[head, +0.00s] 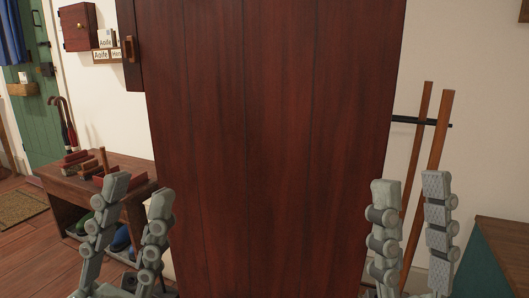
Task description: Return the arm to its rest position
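My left gripper (138,192) is at the lower left of the head view. Its two grey fingers stand apart with nothing between them. My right gripper (411,186) is at the lower right, also with its fingers apart and empty. Neither gripper holds anything. The rest of both arms is mostly below the frame.
A low wooden bench (136,166) with brushes on top and shoes below stands at the left. A green door (32,118) and doormat (18,207) are further left. Wooden poles (428,175) lean behind my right gripper. A wooden-topped cabinet (505,238) is at the right edge.

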